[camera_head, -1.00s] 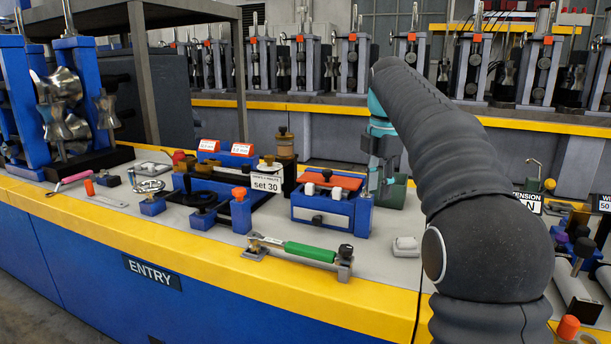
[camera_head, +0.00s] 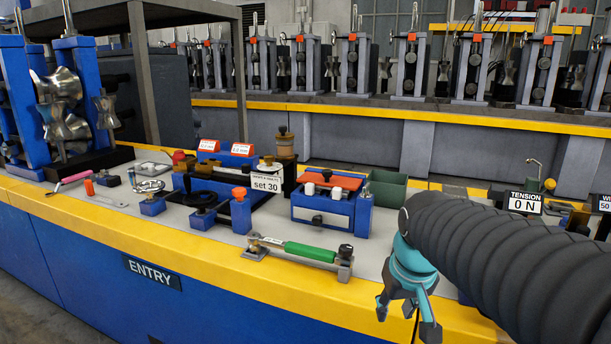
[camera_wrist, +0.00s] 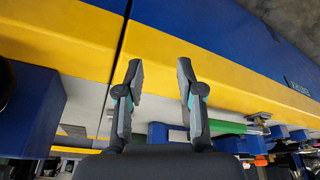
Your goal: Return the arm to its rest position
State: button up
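My gripper (camera_head: 409,316) hangs at the end of my dark ribbed arm, over the yellow front edge of the bench (camera_head: 290,297) in the head view. Nothing is between the fingers. The green-handled bar (camera_head: 310,252) lies on the bench to the left of my gripper. My arm covers part of the bench's right side.
A "set 30" sign (camera_head: 266,184) and several small tools are further left. A tension display (camera_head: 525,202) stands at the right. The aisle in front of the bench looks free.

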jog(key=s+f+m+t, duration=0.1)
jog(key=s+f+t, duration=0.1)
jog(key=s, duration=1.1)
jog(key=shift+f, duration=0.3)
jog(key=shift+o, duration=0.4)
jog(key=shift+s, duration=0.1)
